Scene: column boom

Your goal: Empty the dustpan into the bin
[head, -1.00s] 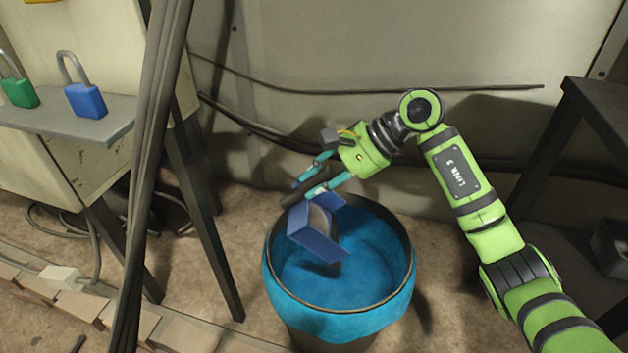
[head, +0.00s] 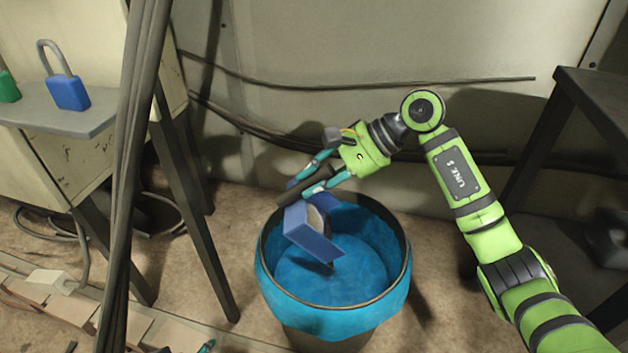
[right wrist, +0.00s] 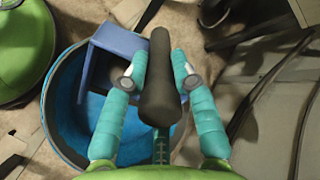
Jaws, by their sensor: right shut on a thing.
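The blue dustpan (head: 312,232) is over the mouth of the bin (head: 335,305), which has a blue liner. The pan is tilted, its open side toward the bin's inside. A greyish patch shows within the pan; I cannot tell whether it is debris. My right gripper (head: 305,182) is shut on the dark handle (head: 322,182). The right wrist view shows the handle (right wrist: 160,78) between both fingers, with the pan (right wrist: 118,42) beyond over the bin (right wrist: 62,105). A small teal tip (head: 207,347) at the bottom edge looks like part of my left gripper.
Dark cables (head: 140,150) hang left of the bin. A grey shelf (head: 60,122) there holds a blue padlock (head: 68,92) and a green one (head: 8,88). A dark stand (head: 590,105) is at the right. Bricks (head: 110,322) lie at the lower left.

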